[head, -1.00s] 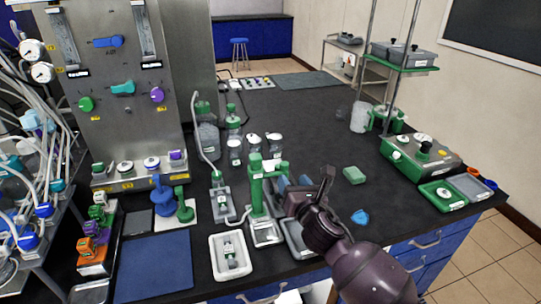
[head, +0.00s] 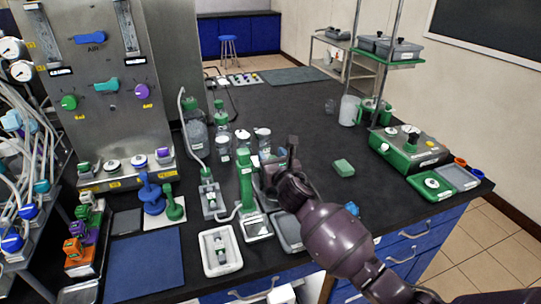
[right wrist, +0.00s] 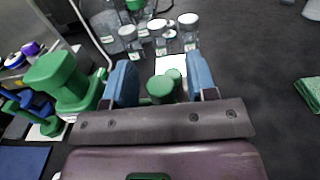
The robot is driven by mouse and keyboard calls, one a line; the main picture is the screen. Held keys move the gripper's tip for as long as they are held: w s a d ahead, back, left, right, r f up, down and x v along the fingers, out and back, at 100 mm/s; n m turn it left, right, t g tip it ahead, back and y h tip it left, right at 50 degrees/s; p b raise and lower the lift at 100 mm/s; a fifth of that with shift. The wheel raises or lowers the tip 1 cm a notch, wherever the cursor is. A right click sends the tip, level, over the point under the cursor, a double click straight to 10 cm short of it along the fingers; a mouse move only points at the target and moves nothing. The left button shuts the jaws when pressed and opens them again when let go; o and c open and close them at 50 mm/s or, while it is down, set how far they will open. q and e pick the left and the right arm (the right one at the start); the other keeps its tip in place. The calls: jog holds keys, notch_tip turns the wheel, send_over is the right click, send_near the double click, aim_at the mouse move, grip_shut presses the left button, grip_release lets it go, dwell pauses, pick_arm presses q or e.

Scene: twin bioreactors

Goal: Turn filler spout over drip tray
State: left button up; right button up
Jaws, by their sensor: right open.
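The filler is a green post (head: 245,178) on a pale base near the table's front edge. Its top also shows large at the left in the right wrist view (right wrist: 58,78). My right gripper (head: 284,163) is beside the post, on its right, and hides the spout in the head view. In the right wrist view its blue-padded fingers (right wrist: 161,80) are apart, with green round parts (right wrist: 160,88) between them; these look like the spout end. I cannot tell whether the fingers touch them. A grey tray (head: 288,240), likely the drip tray, lies partly under my arm. My left gripper is out of view.
A white tray (head: 221,268) with a bottle stands in front of the filler. Lidded bottles (head: 262,138) stand behind it. A green sponge-like block (head: 343,166) lies to the right. The table beyond is mostly clear.

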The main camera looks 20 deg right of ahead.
jog(key=shift+w, duration=0.7)
jog(key=shift+c, duration=0.2)
grip_shut()
